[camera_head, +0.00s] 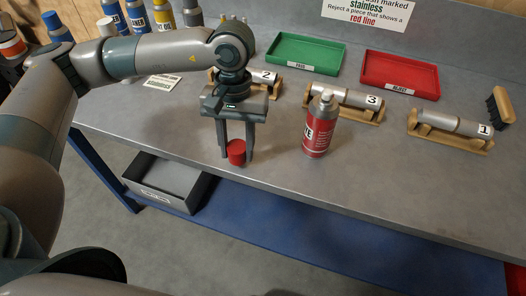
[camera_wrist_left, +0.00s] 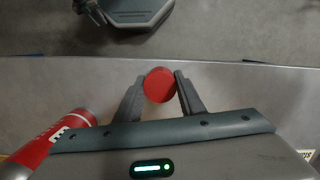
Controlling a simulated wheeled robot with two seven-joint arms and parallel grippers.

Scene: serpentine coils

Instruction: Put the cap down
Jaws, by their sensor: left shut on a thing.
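The red cap (camera_head: 236,151) is between the fingertips of my left gripper (camera_head: 236,157), which is shut on it. The cap is at or just above the grey bench top near its front edge; I cannot tell whether it touches. In the left wrist view the cap (camera_wrist_left: 159,85) shows as a red disc between the two fingers. The red spray can (camera_head: 320,126) stands upright on the bench to the right of the gripper, with no red cap on its top. It also shows at the left of the wrist view (camera_wrist_left: 62,142).
A green tray (camera_head: 306,69) and a red tray (camera_head: 362,85) lie at the back. Wooden cradles hold metal cylinders marked 2, 3 (camera_head: 346,97) and 1 (camera_head: 450,122). A brush (camera_head: 500,104) lies far right. Several bottles stand back left. The bench front right of the can is clear.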

